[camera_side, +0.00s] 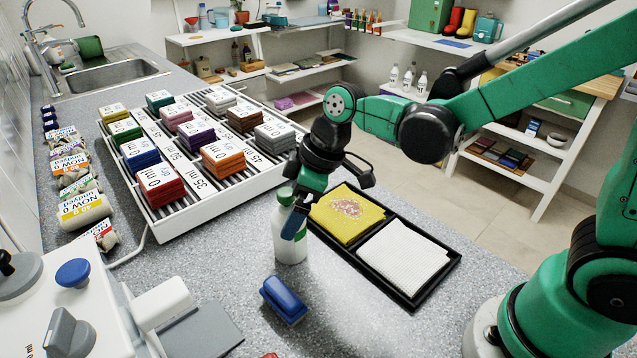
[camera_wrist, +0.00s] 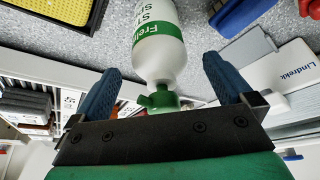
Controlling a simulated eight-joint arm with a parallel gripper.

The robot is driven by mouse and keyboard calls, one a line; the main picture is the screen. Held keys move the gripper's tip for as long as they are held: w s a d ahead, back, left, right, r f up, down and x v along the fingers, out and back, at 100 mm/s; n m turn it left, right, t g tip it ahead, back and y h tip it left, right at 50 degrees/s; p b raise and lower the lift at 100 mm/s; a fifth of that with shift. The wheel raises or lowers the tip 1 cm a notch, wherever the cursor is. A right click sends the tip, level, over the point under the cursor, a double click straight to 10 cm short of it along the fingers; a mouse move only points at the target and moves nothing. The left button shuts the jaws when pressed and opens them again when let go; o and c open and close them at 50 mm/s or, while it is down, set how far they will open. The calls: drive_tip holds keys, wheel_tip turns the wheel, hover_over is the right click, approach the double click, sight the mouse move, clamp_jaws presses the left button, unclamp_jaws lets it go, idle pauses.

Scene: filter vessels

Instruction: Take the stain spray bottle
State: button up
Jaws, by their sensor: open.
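The stain spray bottle (camera_side: 290,245) is white with a green top and stands upright on the grey speckled counter. In the wrist view the bottle (camera_wrist: 158,52) shows a green label band and a green spray head, upside down. My gripper (camera_side: 293,218) is over the bottle's upper part, pointing down. In the wrist view my gripper (camera_wrist: 163,68) is open, with one blue finger on each side of the bottle. Gaps show on both sides, wider on the right. In the side view one finger hides part of the bottle.
A black tray (camera_side: 357,264) with a yellow stained cloth (camera_side: 346,212) and a white cloth (camera_side: 403,256) lies right of the bottle. A blue block-like object (camera_side: 284,299) lies in front. A white rack (camera_side: 178,211) of labelled colour stacks is behind left. A white machine (camera_side: 75,310) stands front left.

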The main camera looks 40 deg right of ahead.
drive_tip(key=shift+x, duration=1.15)
clamp_jaws()
